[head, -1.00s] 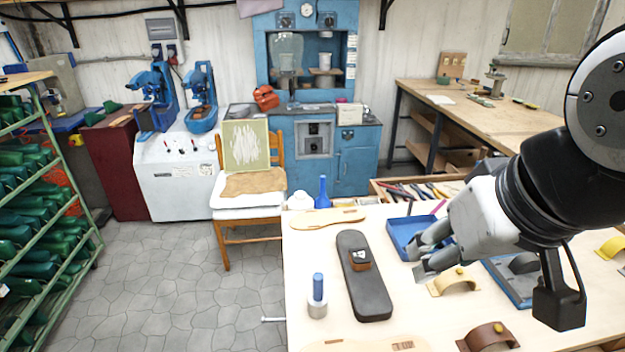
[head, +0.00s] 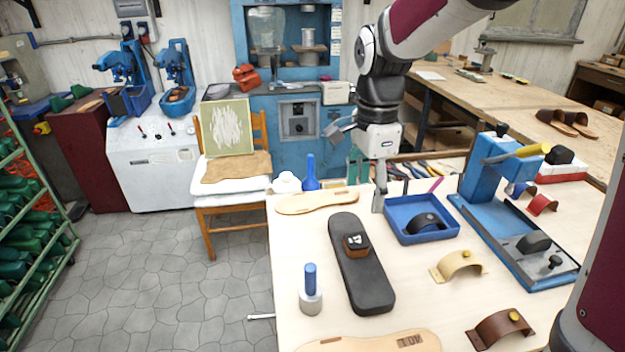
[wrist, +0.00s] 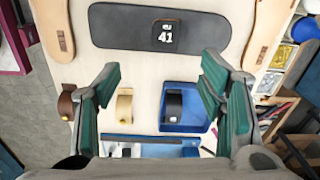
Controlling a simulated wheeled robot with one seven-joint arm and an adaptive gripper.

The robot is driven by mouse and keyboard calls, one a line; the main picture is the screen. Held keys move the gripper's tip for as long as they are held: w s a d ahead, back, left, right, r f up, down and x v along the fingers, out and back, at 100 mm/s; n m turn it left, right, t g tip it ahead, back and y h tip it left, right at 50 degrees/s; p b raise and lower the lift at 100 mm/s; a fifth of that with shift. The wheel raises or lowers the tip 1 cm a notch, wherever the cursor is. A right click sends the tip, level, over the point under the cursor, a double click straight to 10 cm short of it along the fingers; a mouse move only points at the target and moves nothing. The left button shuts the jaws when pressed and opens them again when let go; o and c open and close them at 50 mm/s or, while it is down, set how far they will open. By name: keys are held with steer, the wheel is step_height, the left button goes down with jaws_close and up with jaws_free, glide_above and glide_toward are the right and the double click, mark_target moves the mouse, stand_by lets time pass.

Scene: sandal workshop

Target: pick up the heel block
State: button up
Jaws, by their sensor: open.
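The heel block (head: 356,243) is a small brown block with a dark top marked in white. It rests on a long black sole (head: 362,285) on the pale table. In the wrist view the heel block (wrist: 166,36) lies at the top middle, with "41" on it. My gripper (head: 368,190) is above the far part of the table, behind and slightly right of the block, apart from it. In the wrist view my gripper (wrist: 160,85) has its green-padded fingers spread wide with nothing held between them.
A blue tray (head: 447,233) with a black strap lies right of the sole. A blue lever press (head: 490,185), a tan strap (head: 458,265) and a brown strap (head: 500,328) are farther right. A blue-handled tool (head: 311,290) stands left of the sole. Tan insoles lie nearby.

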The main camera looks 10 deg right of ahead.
mark_target(357, 240)
steer(key=shift+m, duration=0.5)
steer(key=f, duration=1)
steer(key=w+f+p, duration=0.1)
steer(key=f, duration=0.4)
steer(key=shift+w+f, duration=0.1)
